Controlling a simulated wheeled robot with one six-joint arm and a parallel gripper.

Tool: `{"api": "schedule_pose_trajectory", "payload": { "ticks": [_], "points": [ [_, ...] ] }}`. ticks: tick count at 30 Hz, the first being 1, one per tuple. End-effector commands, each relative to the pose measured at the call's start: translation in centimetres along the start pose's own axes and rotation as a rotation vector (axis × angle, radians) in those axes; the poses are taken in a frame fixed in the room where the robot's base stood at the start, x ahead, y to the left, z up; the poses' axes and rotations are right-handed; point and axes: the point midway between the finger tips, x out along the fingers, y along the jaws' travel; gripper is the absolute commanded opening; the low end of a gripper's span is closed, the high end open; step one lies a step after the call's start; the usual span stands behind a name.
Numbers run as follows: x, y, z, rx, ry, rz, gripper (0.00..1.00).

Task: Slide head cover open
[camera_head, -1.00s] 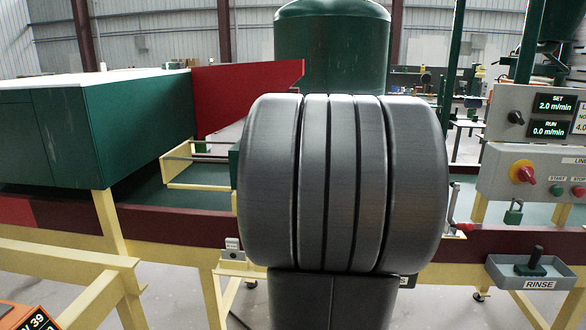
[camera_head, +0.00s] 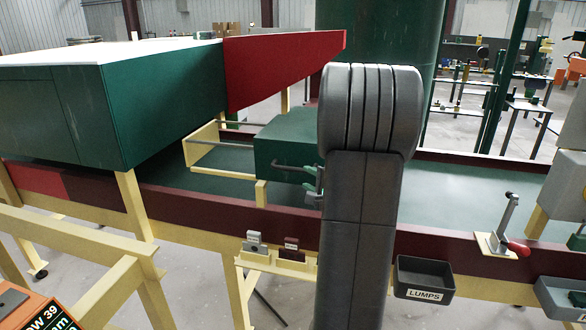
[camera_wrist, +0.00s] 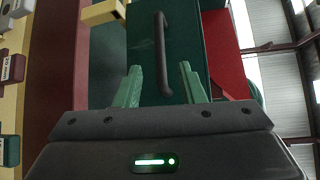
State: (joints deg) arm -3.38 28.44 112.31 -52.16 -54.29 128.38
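The head cover (camera_head: 283,138) is a dark green box between yellow side frames, above the green bed. Its right part is hidden behind my arm in the head view. In the wrist view the green cover face (camera_wrist: 195,45) carries a dark bar handle (camera_wrist: 161,50). My gripper (camera_wrist: 162,84) is open, with its two green fingers apart on either side of the handle's near end. I cannot tell whether either finger touches the handle. In the head view, my gripper (camera_head: 312,180) shows partly at the cover's front, beside my arm.
A red sloping chute (camera_head: 270,65) and a large green box (camera_head: 95,110) stand left of the cover. A maroon rail (camera_head: 200,208) runs along the front. A LUMPS tray (camera_head: 424,278) and a red-knobbed lever (camera_head: 508,230) are at right. The green bed right of my arm is clear.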

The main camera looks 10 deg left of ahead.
Motion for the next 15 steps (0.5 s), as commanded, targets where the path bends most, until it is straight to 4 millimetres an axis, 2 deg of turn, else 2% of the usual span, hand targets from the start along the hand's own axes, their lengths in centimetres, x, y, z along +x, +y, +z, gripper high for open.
{"api": "schedule_pose_trajectory", "payload": {
  "ticks": [1, 6, 12, 15],
  "points": [
    [1.3, 0.0, 0.1, 0.001, -0.004, 0.002, 0.36],
    [5.0, 0.0, 0.1, 0.000, -0.002, 0.002, 0.36],
    [8.2, -0.1, 0.0, 0.000, 0.000, 0.002, 0.36],
    [9.1, -0.1, 0.0, -0.001, 0.000, 0.001, 0.36]
  ]
}}
